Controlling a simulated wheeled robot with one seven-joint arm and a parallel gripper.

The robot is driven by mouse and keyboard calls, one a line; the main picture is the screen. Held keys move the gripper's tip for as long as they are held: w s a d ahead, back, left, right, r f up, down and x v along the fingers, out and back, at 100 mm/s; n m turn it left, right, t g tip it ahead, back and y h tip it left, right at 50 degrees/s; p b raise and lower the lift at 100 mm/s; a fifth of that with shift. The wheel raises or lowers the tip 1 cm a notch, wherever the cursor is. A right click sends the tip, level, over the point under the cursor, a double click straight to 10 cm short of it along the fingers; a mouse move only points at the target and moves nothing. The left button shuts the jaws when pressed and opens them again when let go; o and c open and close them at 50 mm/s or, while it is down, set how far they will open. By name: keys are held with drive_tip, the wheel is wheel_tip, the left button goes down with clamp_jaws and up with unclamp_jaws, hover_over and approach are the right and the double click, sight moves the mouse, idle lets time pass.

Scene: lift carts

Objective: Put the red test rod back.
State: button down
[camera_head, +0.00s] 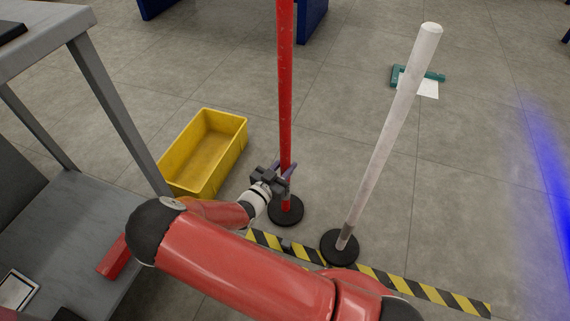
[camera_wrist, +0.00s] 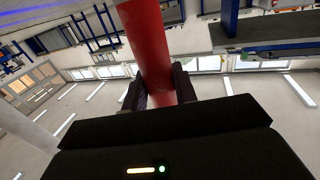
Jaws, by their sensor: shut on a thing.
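The red test rod (camera_head: 285,90) stands about upright in the head view, and its top runs out of the picture. My gripper (camera_head: 284,180) is shut on it low down, not far above its lower end. The lower end meets a round black base (camera_head: 287,213) on the floor in the picture; I cannot tell whether it is seated there or just above it. In the wrist view the red rod (camera_wrist: 154,45) passes between both dark fingers (camera_wrist: 159,92).
A white rod (camera_head: 390,125) on a black base (camera_head: 339,248) stands close on the right, slanting in the picture. Black-yellow tape (camera_head: 440,296) crosses the floor in front. A yellow bin (camera_head: 172,176) is left, beside a grey cart (camera_head: 75,210). A green stand (camera_head: 434,76) lies behind.

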drive_tip(key=shift+f, duration=0.15)
drive_tip(key=c, duration=1.1)
unclamp_jaws()
